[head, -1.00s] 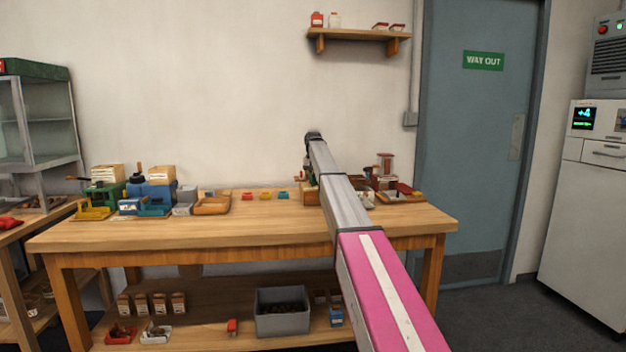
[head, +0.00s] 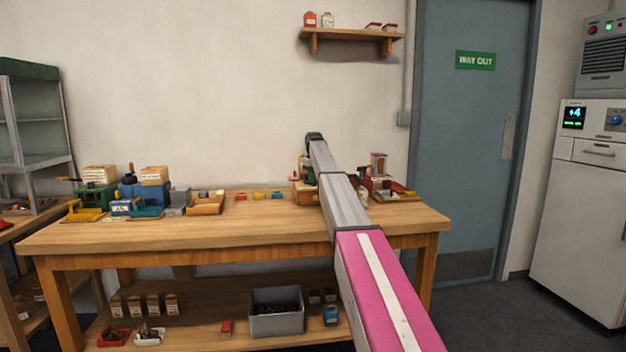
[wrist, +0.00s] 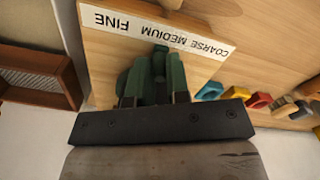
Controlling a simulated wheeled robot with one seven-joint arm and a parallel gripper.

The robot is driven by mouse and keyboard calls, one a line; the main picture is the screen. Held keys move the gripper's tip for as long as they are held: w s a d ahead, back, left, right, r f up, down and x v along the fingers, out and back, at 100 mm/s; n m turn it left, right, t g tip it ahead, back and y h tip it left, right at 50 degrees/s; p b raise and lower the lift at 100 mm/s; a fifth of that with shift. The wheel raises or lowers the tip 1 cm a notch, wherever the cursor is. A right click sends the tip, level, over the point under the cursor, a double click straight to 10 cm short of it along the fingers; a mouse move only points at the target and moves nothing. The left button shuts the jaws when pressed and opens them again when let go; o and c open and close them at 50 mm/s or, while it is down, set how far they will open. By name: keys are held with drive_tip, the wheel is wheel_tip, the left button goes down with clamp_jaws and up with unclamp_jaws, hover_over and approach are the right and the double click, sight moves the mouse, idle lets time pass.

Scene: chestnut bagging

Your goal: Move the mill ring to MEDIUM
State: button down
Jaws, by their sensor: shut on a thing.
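My gripper (wrist: 153,98) is shut on a dark green ribbed part (wrist: 155,75) in the wrist view, which looks like the mill ring's grip. A white label strip (wrist: 150,31) lies just beyond it on a wooden board (wrist: 105,70) and reads, upside down, FINE at the left, MEDIUM in the middle and COARSE at the right. The green part sits below the strip, nearest the stretch between FINE and MEDIUM. I cannot tell which word the ring points to. In the head view my arm hides the gripper and most of the mill.
A brown tray (wrist: 40,75) is at the left in the wrist view. Blue, yellow and red pieces (wrist: 258,100) lie at the right. In the head view, the workbench (head: 260,230) holds blue and green machines (head: 140,190) at its left end.

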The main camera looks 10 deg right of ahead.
idle(0.3)
drive_tip(key=c, duration=1.1)
unclamp_jaws()
drive_tip(key=shift+r, duration=0.1)
wheel_tip(320, 180, up, 11)
